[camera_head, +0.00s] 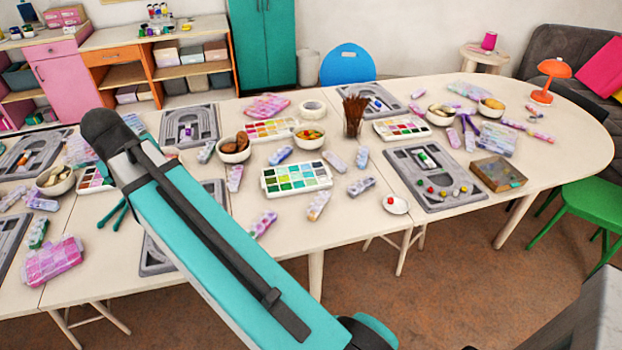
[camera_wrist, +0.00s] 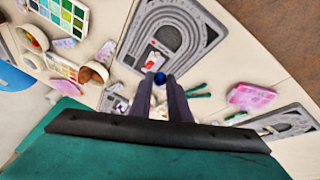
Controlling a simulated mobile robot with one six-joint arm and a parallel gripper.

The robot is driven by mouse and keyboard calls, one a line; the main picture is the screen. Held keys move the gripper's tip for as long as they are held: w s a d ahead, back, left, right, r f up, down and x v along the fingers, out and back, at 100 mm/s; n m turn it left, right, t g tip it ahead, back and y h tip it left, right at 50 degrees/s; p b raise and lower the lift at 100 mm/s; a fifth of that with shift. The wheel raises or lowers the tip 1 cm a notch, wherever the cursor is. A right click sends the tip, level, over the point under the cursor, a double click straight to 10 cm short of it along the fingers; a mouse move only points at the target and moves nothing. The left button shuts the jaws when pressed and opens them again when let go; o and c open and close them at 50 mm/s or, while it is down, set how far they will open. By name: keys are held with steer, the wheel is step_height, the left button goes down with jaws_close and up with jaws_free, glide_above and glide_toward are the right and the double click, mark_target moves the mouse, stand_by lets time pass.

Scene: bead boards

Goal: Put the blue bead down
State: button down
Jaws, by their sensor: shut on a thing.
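The blue bead (camera_wrist: 160,78) is between the fingertips of my gripper (camera_wrist: 162,83) in the wrist view. My gripper is shut on it. A grey bead board (camera_wrist: 208,34) with curved grooves is just beyond the fingertips there. I cannot tell how high the bead is above the table. In the head view my teal arm crosses the left half, and neither the gripper nor the blue bead can be made out. Another grey bead board (camera_head: 408,158) with several coloured beads lies right of centre in the head view.
A paint set (camera_head: 296,178) and a bowl of coloured beads (camera_head: 309,134) are on the white table near the middle. A brush cup (camera_head: 354,114) stands behind. A wooden box (camera_head: 498,173) and a white dish with a red bead (camera_head: 395,207) are at right.

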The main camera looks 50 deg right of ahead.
steer(key=s+d+f+m+g+h, duration=0.1)
steer(key=s+d+f+m, duration=0.15)
steer(key=d, duration=0.95)
steer(key=s+d+f+m+g+h, duration=0.1)
steer(key=d+f+m, duration=0.2)
steer(key=d, duration=1)
steer(key=s+d+f+m+g+b, duration=0.1)
steer(key=s+d+f+m, duration=0.1)
steer(key=s+d, duration=0.5)
steer(key=s+d+f+m+g, duration=0.1)
steer(key=s+d+f+m, duration=0.25)
steer(key=d, duration=0.85)
steer(key=s+d+f+m+g, duration=0.1)
steer(key=s+d+f+m, duration=0.15)
steer(key=s+d, duration=0.65)
steer(key=s+d+f+m+g, duration=0.25)
steer(key=s+d, duration=0.45)
steer(key=s, duration=0.4)
steer(key=s+d+f+m+y, duration=0.1)
steer(key=s+d, duration=0.3)
steer(key=s, duration=0.7)
steer(key=s+d+f+m+y+b, duration=0.1)
steer(key=s+d+f+m, duration=0.2)
steer(key=s, duration=0.8)
steer(key=shift+s+d+f+g, duration=0.3)
steer(key=shift+d+f+g, duration=0.15)
steer(key=shift+f, duration=0.4)
steer(key=shift+w, duration=0.1)
